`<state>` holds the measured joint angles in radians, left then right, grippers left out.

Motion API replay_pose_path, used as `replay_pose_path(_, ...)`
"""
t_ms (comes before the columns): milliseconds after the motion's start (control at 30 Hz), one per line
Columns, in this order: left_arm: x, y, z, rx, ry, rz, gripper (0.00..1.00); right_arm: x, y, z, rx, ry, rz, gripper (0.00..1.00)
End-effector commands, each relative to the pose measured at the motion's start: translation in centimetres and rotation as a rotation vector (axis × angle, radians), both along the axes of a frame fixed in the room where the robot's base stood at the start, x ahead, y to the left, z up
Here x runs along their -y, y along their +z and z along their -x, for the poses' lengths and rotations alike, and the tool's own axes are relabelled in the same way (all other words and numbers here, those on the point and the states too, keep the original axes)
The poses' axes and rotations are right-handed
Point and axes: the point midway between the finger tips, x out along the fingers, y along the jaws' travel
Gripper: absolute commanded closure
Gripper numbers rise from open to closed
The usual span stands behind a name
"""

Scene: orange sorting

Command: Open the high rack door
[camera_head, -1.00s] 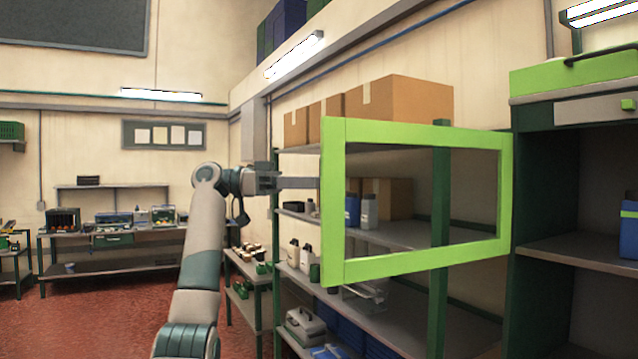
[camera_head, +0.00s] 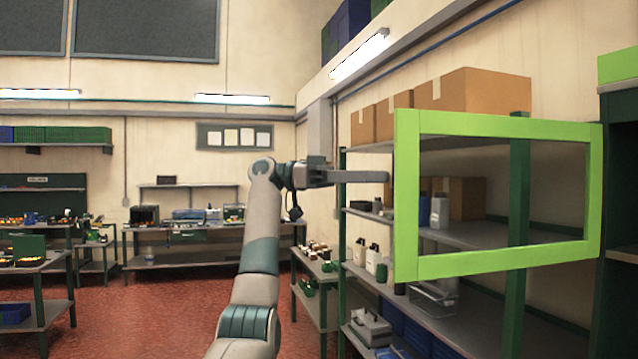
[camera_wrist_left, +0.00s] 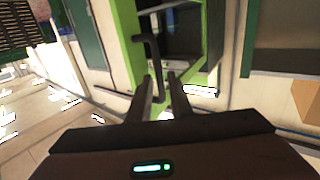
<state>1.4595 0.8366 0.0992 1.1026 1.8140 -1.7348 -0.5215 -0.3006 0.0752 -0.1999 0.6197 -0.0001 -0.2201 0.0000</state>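The high rack door is a bright green frame with a see-through middle (camera_head: 408,195). It stands swung out from the green rack at the right. My left gripper (camera_head: 386,176) is level with the door's free edge, at its left. In the left wrist view, the green frame (camera_wrist_left: 128,40) carries a black bar handle (camera_wrist_left: 155,62). The left fingers (camera_wrist_left: 163,88) show a gap between them, close to the handle's lower end. Whether they touch the handle is unclear. The handle is hidden in the head view. My right gripper is out of view.
Behind the door is a shelf rack (camera_head: 470,232) with cardboard boxes (camera_head: 480,92), bottles and bins. A green-topped rack (camera_head: 618,180) is at the right edge. Workbenches (camera_head: 190,258) line the back wall. Open red floor (camera_head: 160,310) lies at the left.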

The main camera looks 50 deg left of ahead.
Motion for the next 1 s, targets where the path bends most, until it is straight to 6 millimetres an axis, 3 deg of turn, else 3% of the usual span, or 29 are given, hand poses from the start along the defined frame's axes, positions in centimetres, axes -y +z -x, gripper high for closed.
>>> replay_pose_path(167, -3.3, -0.1, 2.0, 0.002, 0.002, 0.003, 0.81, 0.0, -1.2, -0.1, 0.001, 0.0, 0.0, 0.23)
replay_pose_path(500, -8.7, 0.0, 5.2, -0.001, 0.0, 0.002, 0.81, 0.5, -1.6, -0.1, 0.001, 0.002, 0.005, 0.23)
replay_pose_path(700, -10.2, 0.0, 6.1, -0.002, 0.0, 0.0, 0.81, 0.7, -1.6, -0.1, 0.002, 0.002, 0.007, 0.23)
replay_pose_path(1000, -10.6, -0.1, 6.4, -0.001, 0.0, 0.0, 0.81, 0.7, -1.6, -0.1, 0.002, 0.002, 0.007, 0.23)
